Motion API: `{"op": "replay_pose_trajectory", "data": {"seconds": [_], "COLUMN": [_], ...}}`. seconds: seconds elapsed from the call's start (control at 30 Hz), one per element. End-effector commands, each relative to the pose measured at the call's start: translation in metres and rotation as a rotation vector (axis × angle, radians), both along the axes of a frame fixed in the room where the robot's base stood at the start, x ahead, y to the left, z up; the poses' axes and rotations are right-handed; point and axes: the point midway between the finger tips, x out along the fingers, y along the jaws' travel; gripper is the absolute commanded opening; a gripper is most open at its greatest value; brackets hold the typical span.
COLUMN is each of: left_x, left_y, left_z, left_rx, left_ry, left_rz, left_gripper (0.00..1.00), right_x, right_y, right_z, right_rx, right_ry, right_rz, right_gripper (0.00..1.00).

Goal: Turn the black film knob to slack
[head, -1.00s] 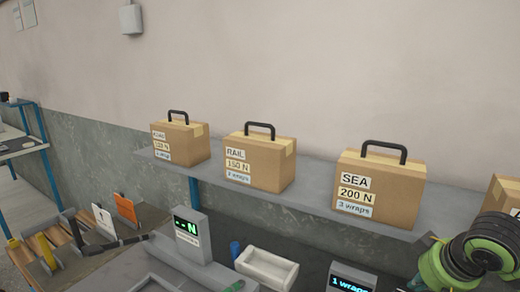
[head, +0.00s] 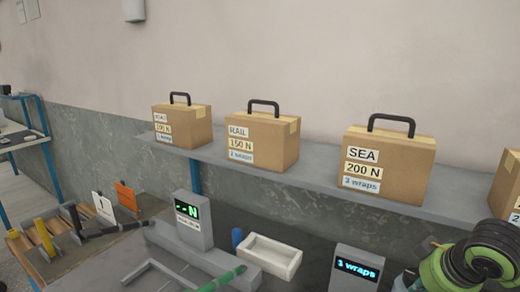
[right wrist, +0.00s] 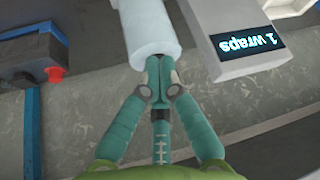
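I cannot make out the black film knob in either view. In the right wrist view a white film roll (right wrist: 150,25) comes down from the top. My right gripper (right wrist: 159,68) has its teal fingers brought together right at the roll's lower end. Whether a knob is between the fingertips is hidden. In the head view my right arm shows at the lower right, with its fingers out of sight. A grey unit with a display (head: 357,268) reads "1 wraps"; it also shows in the right wrist view (right wrist: 245,45).
A shelf (head: 220,155) carries cartons labelled RAIL (head: 262,138) and SEA (head: 388,163), among others. Below stand a grey "N" display (head: 193,220), a white bin (head: 268,256) and a green bar (head: 222,279).

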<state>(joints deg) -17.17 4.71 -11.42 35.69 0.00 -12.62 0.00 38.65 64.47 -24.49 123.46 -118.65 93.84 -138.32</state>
Motion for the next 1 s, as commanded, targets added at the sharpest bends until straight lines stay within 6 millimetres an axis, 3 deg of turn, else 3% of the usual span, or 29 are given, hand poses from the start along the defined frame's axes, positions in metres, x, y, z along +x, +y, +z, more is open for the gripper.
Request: {"op": "replay_pose_trajectory", "data": {"seconds": [1.0], "left_x": [-0.0011], "left_y": [-0.0025], "left_z": [-0.0081], "left_rx": [-0.003], "left_ry": [0.003], "left_rz": [0.001], "left_gripper": [0.40], "right_x": [0.0032], "right_y": [-0.0079], "right_z": [0.0004], "right_rx": [-0.003], "right_ry": [-0.007], "right_rz": [-0.004], "right_gripper": [0.00]}}
